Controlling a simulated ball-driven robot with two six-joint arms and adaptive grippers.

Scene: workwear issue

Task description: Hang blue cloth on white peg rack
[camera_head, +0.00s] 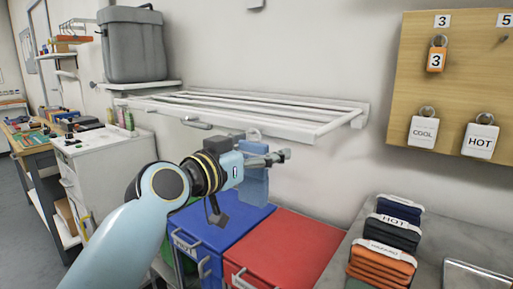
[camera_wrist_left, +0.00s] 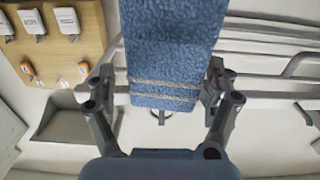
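The blue cloth (camera_head: 254,186) hangs down behind and below my left gripper (camera_head: 277,157) in the head view. In the left wrist view the cloth (camera_wrist_left: 165,60) has two pale stripes near its end and lies between the fingers of my left gripper (camera_wrist_left: 160,88). These fingers are wide apart, with a gap showing at the left finger. The white peg rack (camera_head: 290,128) is on the wall just above; one peg (camera_head: 196,123) shows at its left. A pale ring (camera_head: 254,134) shows above the gripper; whether the cloth hangs from a peg there is hidden. My right gripper is out of view.
A blue bin (camera_head: 232,226) and a red bin (camera_head: 290,250) stand below the rack. Folded cloths (camera_head: 385,262) are stacked on a grey counter at the right. A tag board (camera_head: 460,80) is on the wall. A grey tub (camera_head: 133,45) sits at the rack's left.

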